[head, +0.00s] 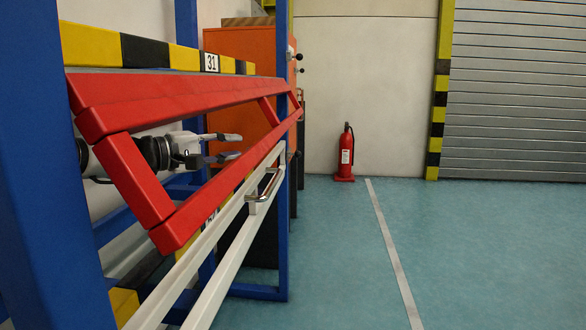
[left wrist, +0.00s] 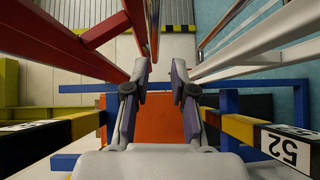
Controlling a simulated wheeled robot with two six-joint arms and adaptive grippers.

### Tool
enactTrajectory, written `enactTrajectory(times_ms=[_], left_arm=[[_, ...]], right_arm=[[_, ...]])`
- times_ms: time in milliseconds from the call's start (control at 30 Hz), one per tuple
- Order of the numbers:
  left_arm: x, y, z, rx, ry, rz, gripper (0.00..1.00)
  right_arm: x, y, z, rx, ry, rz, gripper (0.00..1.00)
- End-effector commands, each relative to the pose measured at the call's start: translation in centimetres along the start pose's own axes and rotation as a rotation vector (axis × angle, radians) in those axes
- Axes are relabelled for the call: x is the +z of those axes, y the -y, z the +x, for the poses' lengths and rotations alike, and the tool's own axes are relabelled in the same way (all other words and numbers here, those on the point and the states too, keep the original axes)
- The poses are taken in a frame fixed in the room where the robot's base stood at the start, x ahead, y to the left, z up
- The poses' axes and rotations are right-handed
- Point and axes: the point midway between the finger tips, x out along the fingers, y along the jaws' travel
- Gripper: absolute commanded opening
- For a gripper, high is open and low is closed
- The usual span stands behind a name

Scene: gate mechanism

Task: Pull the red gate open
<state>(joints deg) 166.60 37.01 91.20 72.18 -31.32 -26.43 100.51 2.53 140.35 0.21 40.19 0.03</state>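The red gate (head: 190,97) is a red bar frame on the left in the head view, slanting out from the blue rack. Its red bars also show at the upper left of the left wrist view (left wrist: 50,35). My left gripper (head: 232,147) shows through the opening of the frame, with its fingers apart and nothing visible between them. In the left wrist view the open fingers (left wrist: 161,70) point away between the red bars and the white rails. I cannot tell whether my arm touches the frame. My right gripper is not in view.
White rails (head: 232,246) with a chrome handle (head: 265,190) run below the red gate. A blue post (head: 45,180) stands close at the left. An orange cabinet (head: 240,75) and a fire extinguisher (head: 346,155) stand farther back. The floor at the right is clear.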

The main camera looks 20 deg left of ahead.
Motion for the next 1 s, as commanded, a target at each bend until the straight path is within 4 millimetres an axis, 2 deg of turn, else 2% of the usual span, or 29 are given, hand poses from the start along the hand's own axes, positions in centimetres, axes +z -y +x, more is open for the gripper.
enactTrajectory(times_ms=[67,300,433,733,800,1000], left_arm=[[0.0,-0.3,0.6,0.011,0.004,0.0,0.25],[0.1,-0.1,5.2,0.005,0.004,0.002,0.25],[0.1,-0.3,7.0,0.006,0.003,0.001,0.25],[0.1,-0.4,7.6,0.006,0.004,-0.001,0.25],[0.1,-0.4,7.6,0.006,0.004,-0.001,0.0],[0.1,-0.4,7.6,0.006,0.004,-0.001,0.0]], right_arm=[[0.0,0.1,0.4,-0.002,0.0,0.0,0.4],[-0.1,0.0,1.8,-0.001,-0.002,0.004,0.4],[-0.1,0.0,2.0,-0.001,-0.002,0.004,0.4],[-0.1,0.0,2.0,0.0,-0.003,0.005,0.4],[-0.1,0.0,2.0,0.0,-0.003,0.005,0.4],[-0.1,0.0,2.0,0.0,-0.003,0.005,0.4]])
